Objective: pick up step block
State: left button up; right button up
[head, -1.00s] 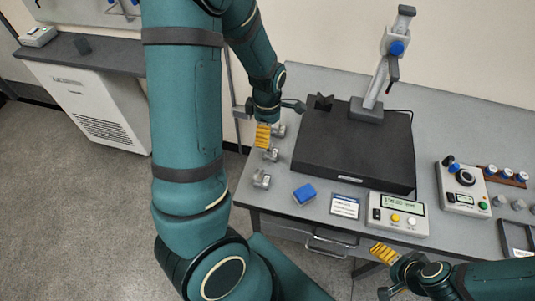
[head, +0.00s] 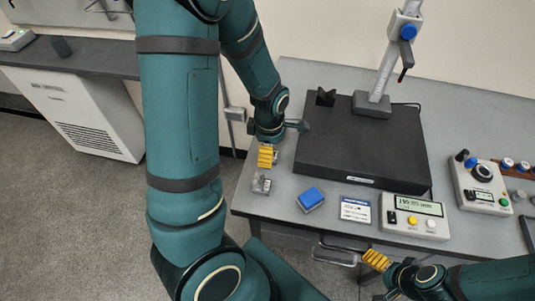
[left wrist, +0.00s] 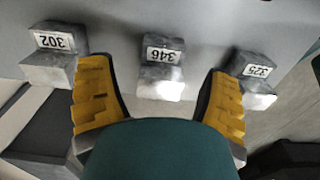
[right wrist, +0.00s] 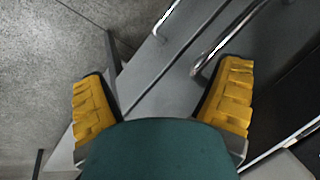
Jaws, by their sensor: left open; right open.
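Three grey metal step blocks show in the left wrist view, labelled 302 (left wrist: 52,52), 346 (left wrist: 162,65) and 325 (left wrist: 255,78). My left gripper (left wrist: 161,90) is open, with block 346 between its fingers in the picture. I cannot tell how high the gripper is above it. In the head view the left gripper (head: 267,156) is over the table's left edge area and hides part of the row. One step block (head: 262,184) shows clearly in front of it. My right gripper (head: 375,261) is open and empty by the table's front edge.
A black granite plate (head: 350,150) with a stand (head: 385,75) is right of the blocks. A blue block (head: 311,198), a card (head: 355,210) and a readout box (head: 413,217) lie in front. Drawer handles (right wrist: 235,35) are near the right gripper.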

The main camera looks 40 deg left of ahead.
pick_arm(q)
jog(key=shift+c, duration=0.3)
grip_shut()
